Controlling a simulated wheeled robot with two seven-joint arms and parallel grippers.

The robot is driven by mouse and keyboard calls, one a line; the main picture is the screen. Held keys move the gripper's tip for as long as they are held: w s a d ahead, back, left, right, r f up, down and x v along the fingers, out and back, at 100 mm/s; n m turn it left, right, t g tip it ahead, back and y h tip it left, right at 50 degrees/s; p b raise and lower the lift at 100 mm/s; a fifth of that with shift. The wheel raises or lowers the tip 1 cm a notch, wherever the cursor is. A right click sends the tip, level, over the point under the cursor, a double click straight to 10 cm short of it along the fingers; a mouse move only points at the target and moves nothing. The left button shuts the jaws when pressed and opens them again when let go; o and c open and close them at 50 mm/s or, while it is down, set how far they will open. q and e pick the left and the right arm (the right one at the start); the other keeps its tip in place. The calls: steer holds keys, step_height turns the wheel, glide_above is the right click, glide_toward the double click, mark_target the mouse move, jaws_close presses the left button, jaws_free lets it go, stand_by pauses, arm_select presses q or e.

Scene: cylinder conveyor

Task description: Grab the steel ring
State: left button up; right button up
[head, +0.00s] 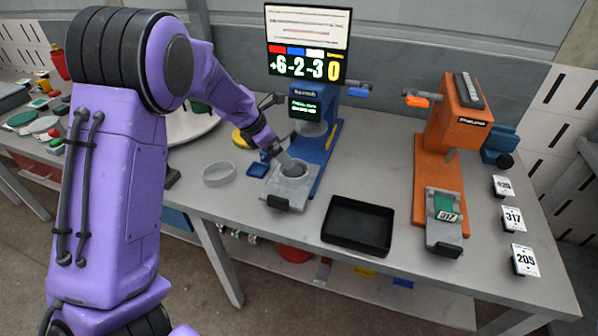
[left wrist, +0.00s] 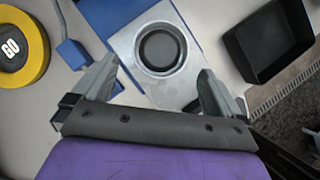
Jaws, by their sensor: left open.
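A round grey metal ring (head: 294,171) with a dark centre sits in the square metal fixture (head: 276,190) at the front of the blue machine. It also shows in the left wrist view (left wrist: 184,48), ahead of the fingers. My left gripper (head: 286,163) is open, close to this ring, and partly hides it in the head view. A second pale grey ring (head: 218,174) lies on the table to the left of the fixture. My right gripper is not in view.
The blue machine (head: 327,150) stands behind the fixture, with a screen above. A black tray (head: 358,226) lies to its right, then an orange machine (head: 440,160) and number cards (head: 514,219).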

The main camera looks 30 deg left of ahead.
mark_target(294, 170)
arm_select(q)
steer(key=shift+w+d+f, duration=0.1)
steer(key=shift+d+f, duration=0.1)
steer(key=shift+f, duration=0.35)
steer(key=shift+w+d+f, duration=0.1)
steer(key=shift+d+f, duration=0.1)
steer(key=shift+f, duration=0.3)
steer(key=p+x, duration=0.1)
steer(key=x, duration=0.5)
steer(key=shift+a+f, duration=0.1)
steer(key=c, duration=0.8)
